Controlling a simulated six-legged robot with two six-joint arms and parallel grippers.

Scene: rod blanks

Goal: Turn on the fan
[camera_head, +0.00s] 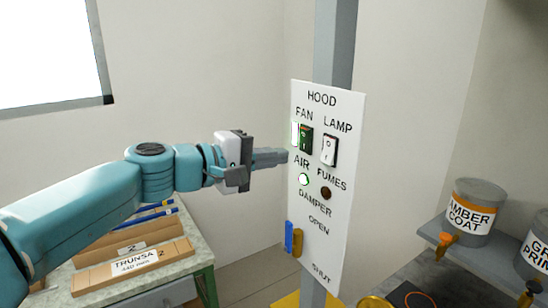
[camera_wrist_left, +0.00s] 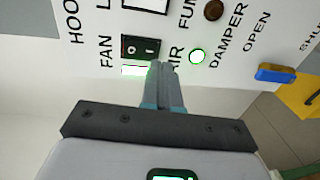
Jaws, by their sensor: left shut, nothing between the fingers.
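The white hood panel (camera_head: 323,95) is fixed to a grey post. Its FAN switch (camera_head: 305,140) is a dark rocker with a green tint, and a bright white strip lies along its left side. The switch also shows in the left wrist view (camera_wrist_left: 144,47). Below it the round AIR light (camera_head: 303,180) glows whitish green. My left gripper (camera_head: 286,155) is shut and empty, its tips at the panel's left edge beside the lower part of the FAN switch. I cannot tell whether they touch it. My right gripper is not in view.
The LAMP switch (camera_head: 329,150) is white, right of FAN. The FUMES light (camera_head: 326,193) is dark brown. A blue damper handle (camera_head: 289,236) sits low on the panel's left edge. Paint cans (camera_head: 470,213) stand at right; a bench with boxes (camera_head: 135,268) is at left.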

